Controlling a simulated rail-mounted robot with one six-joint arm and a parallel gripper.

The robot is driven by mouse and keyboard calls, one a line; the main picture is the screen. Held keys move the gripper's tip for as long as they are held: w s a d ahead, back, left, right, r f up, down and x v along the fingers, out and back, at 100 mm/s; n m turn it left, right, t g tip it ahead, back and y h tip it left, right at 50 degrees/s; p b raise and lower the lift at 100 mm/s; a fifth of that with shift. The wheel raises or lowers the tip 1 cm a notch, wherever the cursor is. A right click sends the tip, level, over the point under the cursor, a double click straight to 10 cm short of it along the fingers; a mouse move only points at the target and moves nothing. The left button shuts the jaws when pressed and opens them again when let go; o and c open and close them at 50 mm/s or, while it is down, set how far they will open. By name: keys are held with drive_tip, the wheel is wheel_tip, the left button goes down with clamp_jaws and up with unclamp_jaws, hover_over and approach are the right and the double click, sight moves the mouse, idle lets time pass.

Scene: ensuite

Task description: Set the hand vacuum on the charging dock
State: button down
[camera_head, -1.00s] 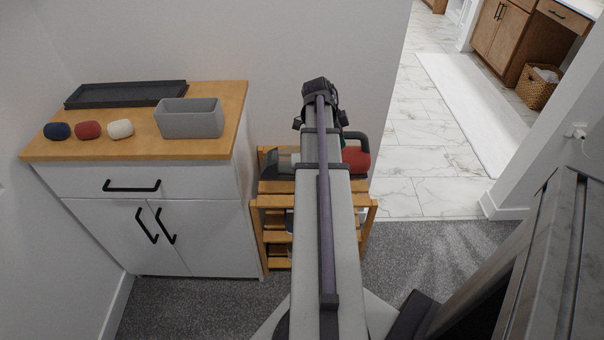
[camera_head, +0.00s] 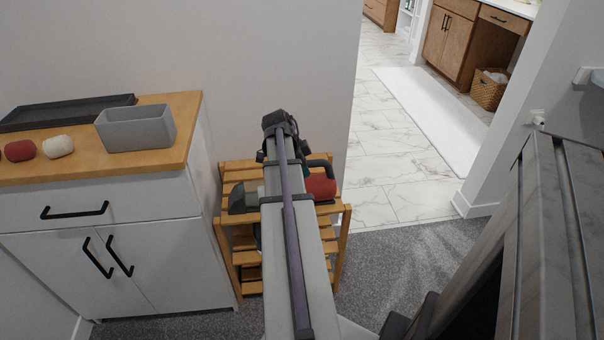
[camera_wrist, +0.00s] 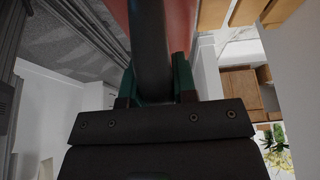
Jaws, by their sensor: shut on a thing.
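The hand vacuum has a red body (camera_head: 320,187), a dark looped handle (camera_head: 322,163) and a grey nozzle (camera_head: 240,198). It shows over the top of the wooden slatted rack, its middle hidden behind my arm. In the wrist view my gripper (camera_wrist: 157,85), with green fingers, is shut on the dark handle (camera_wrist: 150,45), the red body (camera_wrist: 178,20) beyond it. I cannot tell whether the vacuum touches the rack. A pale fitting (camera_head: 598,76) is on the right wall, cut by the picture edge; I cannot tell whether it is the charging dock.
The wooden rack (camera_head: 334,216) stands against the wall beside a white cabinet (camera_head: 60,240). On its wooden top are a grey bin (camera_head: 135,130), a dark tray (camera_head: 70,112) and rolled cloths (camera_head: 58,147). A wall corner (camera_head: 485,180) stands right; tiled floor (camera_head: 385,140) lies open behind.

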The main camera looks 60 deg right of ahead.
drive_tip(key=shift+f, duration=0.1)
drive_tip(key=c, duration=0.9)
unclamp_jaws()
drive_tip(key=p+v, duration=1.1)
drive_tip(key=v, duration=0.1)
drive_tip(key=shift+r, duration=0.35)
drive_tip(key=shift+o, duration=0.4)
drive_tip(key=shift+f, duration=0.2)
